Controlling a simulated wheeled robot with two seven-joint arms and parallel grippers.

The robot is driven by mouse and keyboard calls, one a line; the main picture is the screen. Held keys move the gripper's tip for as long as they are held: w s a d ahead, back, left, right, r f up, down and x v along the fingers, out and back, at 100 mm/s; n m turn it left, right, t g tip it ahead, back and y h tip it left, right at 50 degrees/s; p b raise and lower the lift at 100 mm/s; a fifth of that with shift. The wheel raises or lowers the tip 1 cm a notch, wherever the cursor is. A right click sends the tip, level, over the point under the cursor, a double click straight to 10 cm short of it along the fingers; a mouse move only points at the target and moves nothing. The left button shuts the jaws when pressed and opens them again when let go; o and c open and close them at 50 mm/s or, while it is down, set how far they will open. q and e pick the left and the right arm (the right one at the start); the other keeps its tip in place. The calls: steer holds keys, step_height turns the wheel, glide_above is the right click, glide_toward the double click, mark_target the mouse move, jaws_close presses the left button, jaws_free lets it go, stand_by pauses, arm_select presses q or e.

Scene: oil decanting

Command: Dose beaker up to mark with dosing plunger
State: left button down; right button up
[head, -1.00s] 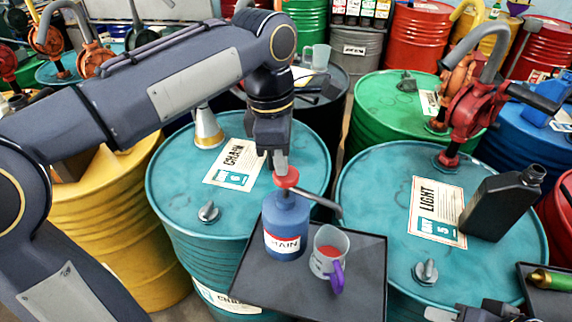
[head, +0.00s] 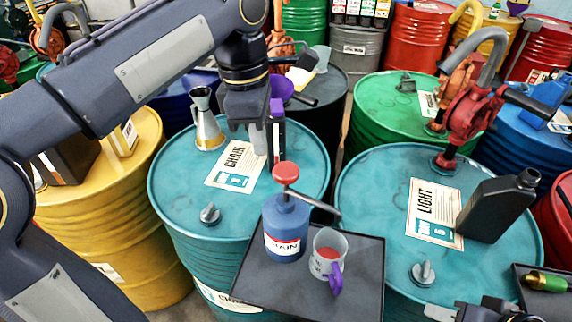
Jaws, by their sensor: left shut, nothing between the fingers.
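The dosing bottle (head: 286,222), blue with a white and red label reading "…AIN", stands upright on a dark tray (head: 262,292). Its red plunger head (head: 286,172) is raised on a grey stem, and its spout reaches right towards the beaker. The clear grey beaker (head: 322,270) with a purple handle stands beside the bottle, with red showing inside; its mark is too small to read. My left gripper (head: 268,150) is shut and empty, above and slightly left of the plunger head, apart from it. My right gripper (head: 475,312) is cut off at the bottom edge; its jaws are unclear.
Teal drums (head: 180,185) stand behind and right of the tray. A metal funnel can (head: 207,125) stands on the left one. The LIGHT drum (head: 375,195) carries a red hand pump (head: 468,110) and a black oil jug (head: 490,210).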

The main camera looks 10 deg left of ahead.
arm_select(q)
steer(key=shift+a+r, duration=0.15)
steer(key=shift+r, duration=1.35)
arm_select(e)
steer(key=shift+r, duration=0.25)
